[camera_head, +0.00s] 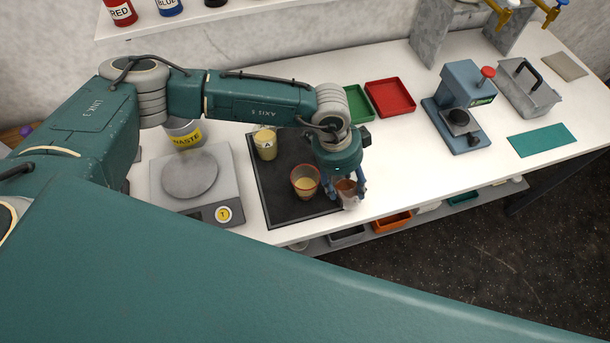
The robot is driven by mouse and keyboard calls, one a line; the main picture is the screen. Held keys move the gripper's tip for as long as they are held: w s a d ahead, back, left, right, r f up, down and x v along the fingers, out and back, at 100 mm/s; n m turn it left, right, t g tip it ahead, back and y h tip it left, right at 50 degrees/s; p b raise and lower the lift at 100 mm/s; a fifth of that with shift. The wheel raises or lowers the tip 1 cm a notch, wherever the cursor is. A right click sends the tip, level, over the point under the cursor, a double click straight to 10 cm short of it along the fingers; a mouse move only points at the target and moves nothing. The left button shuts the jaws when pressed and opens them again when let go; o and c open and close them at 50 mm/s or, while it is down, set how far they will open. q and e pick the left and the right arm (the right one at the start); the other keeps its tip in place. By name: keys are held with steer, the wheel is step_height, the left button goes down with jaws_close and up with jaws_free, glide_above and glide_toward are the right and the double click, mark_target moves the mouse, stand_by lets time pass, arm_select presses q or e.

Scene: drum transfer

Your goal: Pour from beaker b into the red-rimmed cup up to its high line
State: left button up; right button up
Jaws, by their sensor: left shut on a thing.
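The red-rimmed cup (305,181) stands upright on the black mat (287,211) and has some pale yellow liquid in it. My left gripper (347,190) points down just right of the cup. It is shut on a small clear beaker (349,201) with brown-orange contents. The beaker's label is hidden, so I cannot read its letter. I cannot tell whether it is tilted or how far above the bench it is. Beaker A (265,144), with yellowish contents, stands at the back left of the mat. My right gripper is not in view.
A scale (204,194) and a waste container (184,134) stand left of the mat. Green (354,104) and red (390,97) trays lie behind my gripper. A blue press (461,103) and a grey caddy (527,91) stand at right. The bench's front edge is close to the beaker.

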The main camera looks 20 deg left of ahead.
arm_select(q)
steer(key=shift+w+a+h, duration=0.15)
steer(key=shift+a+h, duration=0.25)
steer(key=shift+h, duration=0.2)
steer(key=shift+w+a+r, duration=0.1)
steer(key=shift+a, duration=0.1)
steer(key=shift+s+a+r+h, duration=0.2)
steer(key=shift+a+r+h, duration=0.2)
steer(key=shift+r+h, duration=0.25)
steer(key=shift+s+a+r+h, duration=0.15)
steer(key=shift+a+r+h, duration=0.25)
steer(key=shift+r+h, duration=0.2)
steer(key=shift+w+a+r+h, duration=0.3)
steer(key=shift+a+r+h, duration=0.2)
steer(key=shift+r+h, duration=0.25)
steer(key=shift+s+r, duration=0.2)
steer(key=shift+s, duration=0.1)
steer(key=shift+w, duration=0.2)
steer(key=shift+s+r+t+h, duration=0.1)
steer(key=shift+s+t+h, duration=0.15)
steer(key=shift+t+h, duration=0.05)
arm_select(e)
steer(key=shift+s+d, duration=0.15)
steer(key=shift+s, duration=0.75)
